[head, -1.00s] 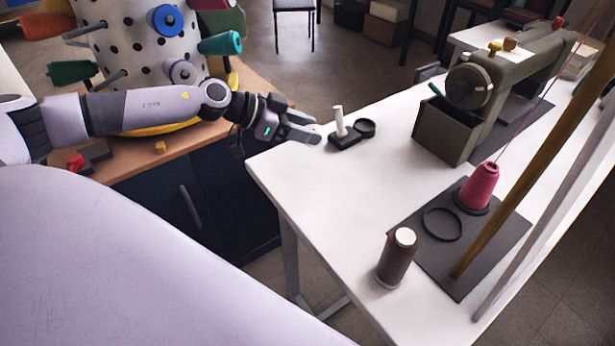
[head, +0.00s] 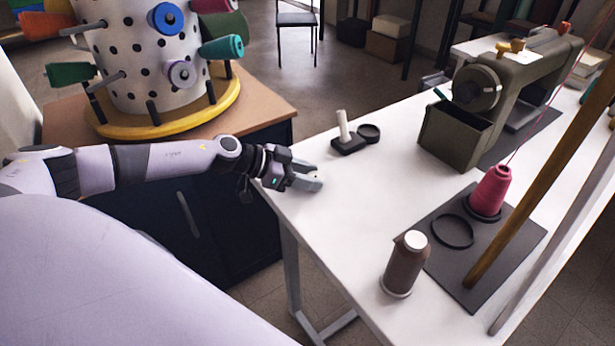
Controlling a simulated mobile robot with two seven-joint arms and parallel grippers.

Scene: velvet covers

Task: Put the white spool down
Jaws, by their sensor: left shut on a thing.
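My left gripper (head: 313,180) is shut on a small white thing at its fingertips, low over the left edge of the white table (head: 330,230). The white thing looks like the white spool (head: 316,176), but it is mostly hidden by the fingers and blends with the table top. I cannot tell whether it touches the table. My right gripper is not in view.
Behind the gripper stands a black base with a white post (head: 343,126) and a dark ring (head: 369,133). A brown spool (head: 405,265) stands at the front, a pink cone (head: 490,190) on the grey mat (head: 460,275). The table between is clear.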

